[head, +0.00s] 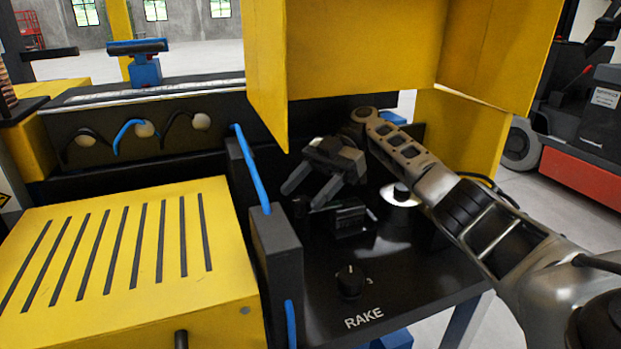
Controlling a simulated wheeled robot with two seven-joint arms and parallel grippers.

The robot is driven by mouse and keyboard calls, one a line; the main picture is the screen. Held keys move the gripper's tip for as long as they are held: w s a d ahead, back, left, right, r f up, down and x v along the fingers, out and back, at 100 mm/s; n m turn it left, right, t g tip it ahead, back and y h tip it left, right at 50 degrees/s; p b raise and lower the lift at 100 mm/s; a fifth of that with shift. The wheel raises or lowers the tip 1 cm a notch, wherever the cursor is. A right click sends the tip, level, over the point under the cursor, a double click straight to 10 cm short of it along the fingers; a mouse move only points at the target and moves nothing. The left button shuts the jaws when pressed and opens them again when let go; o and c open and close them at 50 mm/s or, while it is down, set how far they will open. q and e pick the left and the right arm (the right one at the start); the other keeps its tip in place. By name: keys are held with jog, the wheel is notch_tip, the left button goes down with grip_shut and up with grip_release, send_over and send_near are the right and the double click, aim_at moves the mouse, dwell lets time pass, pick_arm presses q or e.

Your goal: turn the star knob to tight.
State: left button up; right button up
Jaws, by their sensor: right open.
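My right gripper (300,198) is open, with its two grey fingers pointing down and left over the black panel (425,262). Nothing shows between the fingers. I cannot clearly pick out a star knob; dark parts under and behind the gripper blend together. A round black knob with a white mark (350,281) sits on the panel above the word RAKE, apart from the gripper and nearer to me. Another dark knob on a white disc (400,194) is right of the gripper, beside my forearm. My left gripper is out of view.
A yellow hood (350,50) hangs over the panel, close above my right wrist. A black upright post with a blue tube (273,240) stands left of the panel. A yellow slotted cover (130,255) lies further left. A red and grey vehicle (580,150) stands at the right.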

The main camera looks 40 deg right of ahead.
pick_arm(q)
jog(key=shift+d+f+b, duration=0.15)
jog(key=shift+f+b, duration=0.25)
jog(key=shift+b, duration=0.7)
pick_arm(e)
jog(key=s+a+r, duration=0.7)
jog(key=s+r, duration=0.4)
jog(key=shift+s+a+r, duration=0.25)
jog(key=shift+s+a, duration=0.1)
jog(key=shift+s, duration=0.05)
